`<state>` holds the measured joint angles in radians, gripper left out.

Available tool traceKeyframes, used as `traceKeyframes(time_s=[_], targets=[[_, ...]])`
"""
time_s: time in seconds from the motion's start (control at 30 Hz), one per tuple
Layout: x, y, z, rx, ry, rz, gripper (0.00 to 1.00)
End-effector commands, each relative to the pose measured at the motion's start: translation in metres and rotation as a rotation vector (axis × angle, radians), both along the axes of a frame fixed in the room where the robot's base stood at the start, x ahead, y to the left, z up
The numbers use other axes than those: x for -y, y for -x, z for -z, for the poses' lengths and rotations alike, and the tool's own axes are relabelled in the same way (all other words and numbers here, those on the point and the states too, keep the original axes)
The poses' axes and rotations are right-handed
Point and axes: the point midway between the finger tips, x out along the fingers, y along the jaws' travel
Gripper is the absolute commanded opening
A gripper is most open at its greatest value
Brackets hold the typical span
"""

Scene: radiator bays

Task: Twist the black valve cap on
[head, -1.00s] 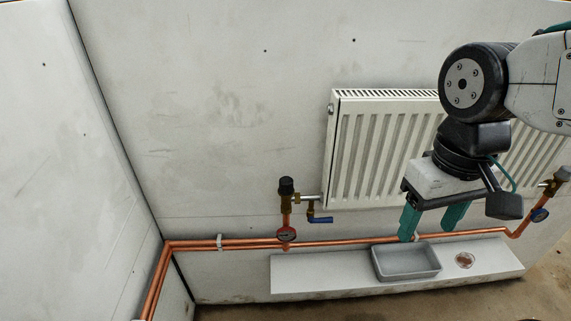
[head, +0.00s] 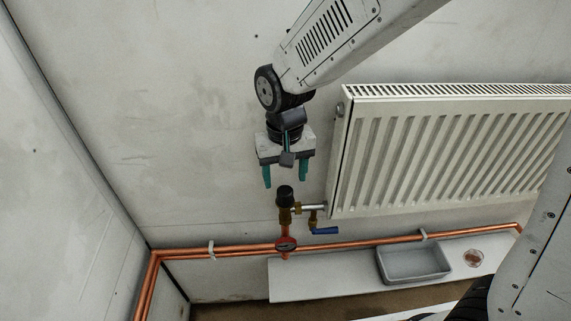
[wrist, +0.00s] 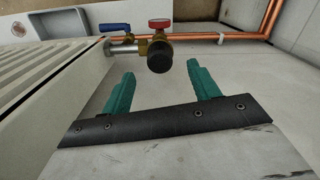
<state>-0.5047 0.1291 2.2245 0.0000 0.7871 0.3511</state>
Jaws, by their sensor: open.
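The black valve cap (head: 285,195) sits on top of the brass valve (head: 285,215) at the left end of the radiator. It looks upright; how far it is screwed on cannot be told. It also shows in the wrist view (wrist: 160,57), beyond the fingertips. My gripper (head: 284,184) is open and empty, pointing down just above the cap, with its two green fingers spread to either side. In the wrist view my gripper (wrist: 160,72) shows a clear gap between its fingers, and nothing lies between them.
The white radiator (head: 440,150) stands close on the right. Copper pipes (head: 370,241) run along the wall. A grey tray (head: 413,263) and a small reddish round item (head: 473,258) rest on the ledge.

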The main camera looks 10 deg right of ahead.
Motion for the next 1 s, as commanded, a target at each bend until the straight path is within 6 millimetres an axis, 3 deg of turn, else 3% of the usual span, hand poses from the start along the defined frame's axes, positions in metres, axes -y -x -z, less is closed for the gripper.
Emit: traceKeyframes(time_s=[0.2,0.4,0.77,0.93,1.0], targets=[[0.002,0.001,0.036,-0.005,0.003,0.001,0.61],[0.002,0.000,0.057,-0.002,0.001,0.001,0.61],[0.002,0.000,0.062,-0.001,0.000,0.001,0.61],[0.002,0.000,0.062,-0.001,0.000,0.001,0.16],[0.002,0.000,0.062,-0.001,0.000,0.001,0.13]])
